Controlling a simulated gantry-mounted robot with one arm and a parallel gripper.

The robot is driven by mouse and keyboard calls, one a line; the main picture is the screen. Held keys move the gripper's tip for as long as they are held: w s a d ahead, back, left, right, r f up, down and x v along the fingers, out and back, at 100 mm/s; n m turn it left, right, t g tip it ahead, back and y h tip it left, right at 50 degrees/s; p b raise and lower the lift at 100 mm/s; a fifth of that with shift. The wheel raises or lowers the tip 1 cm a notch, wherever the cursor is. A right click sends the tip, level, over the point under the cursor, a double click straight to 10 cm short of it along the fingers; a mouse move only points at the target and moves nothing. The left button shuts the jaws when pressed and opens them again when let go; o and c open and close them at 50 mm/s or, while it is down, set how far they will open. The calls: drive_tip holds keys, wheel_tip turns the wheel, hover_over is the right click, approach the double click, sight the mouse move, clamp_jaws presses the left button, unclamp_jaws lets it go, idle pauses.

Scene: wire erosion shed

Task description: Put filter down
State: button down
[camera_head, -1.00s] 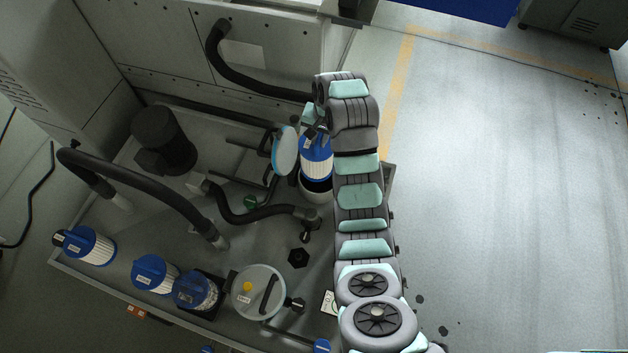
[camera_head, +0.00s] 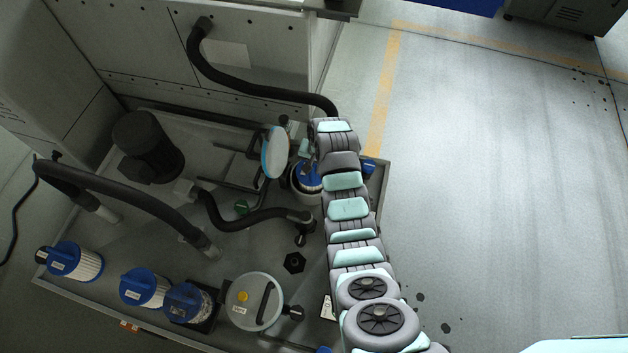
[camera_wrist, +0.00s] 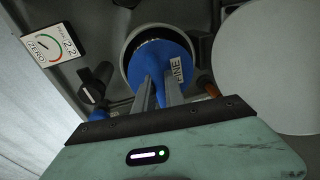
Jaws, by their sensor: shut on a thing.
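The filter has a blue cap with a white label. It shows in the head view (camera_head: 308,177) and in the wrist view (camera_wrist: 170,60). It sits down inside a round pale housing (camera_head: 306,198), with only its blue top showing; the housing's rim (camera_wrist: 127,55) surrounds it in the wrist view. My gripper (camera_wrist: 158,88) is shut on the filter's blue top from above. In the head view my arm hides part of the filter and housing. Whether the filter touches the housing's bottom is hidden.
A round pale lid (camera_head: 275,152) stands tilted open beside the housing. A gauge card (camera_wrist: 50,44) and black knob (camera_wrist: 97,82) lie near it in the wrist view. Other blue-capped filters (camera_head: 75,262) line the tray's front. A black motor (camera_head: 146,147) and hoses stand left.

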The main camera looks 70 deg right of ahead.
sight(315, 178)
drive_tip(key=shift+w+d+f+b, duration=0.1)
drive_tip(key=shift+f+b, duration=0.65)
drive_tip(key=shift+f, duration=4.3)
drive_tip(key=c, duration=1.4)
unclamp_jaws()
drive_tip(key=shift+s+r+p, duration=0.15)
drive_tip(key=shift+r+p, duration=0.2)
drive_tip(key=shift+r, duration=0.35)
drive_tip(key=shift+s+r+p, duration=0.1)
drive_tip(key=shift+r+p, duration=0.25)
drive_tip(key=shift+r, duration=0.3)
drive_tip(key=shift+s+a+r, duration=0.15)
drive_tip(key=shift+s+r, duration=0.1)
drive_tip(key=shift+r, duration=1.25)
drive_tip(key=shift+s+a+r, duration=0.2)
drive_tip(key=shift+s+r, duration=0.05)
drive_tip(key=shift+r, duration=1.25)
drive_tip(key=shift+s+a+r, duration=0.15)
drive_tip(key=shift+s+r, duration=0.1)
drive_tip(key=shift+r, duration=1.25)
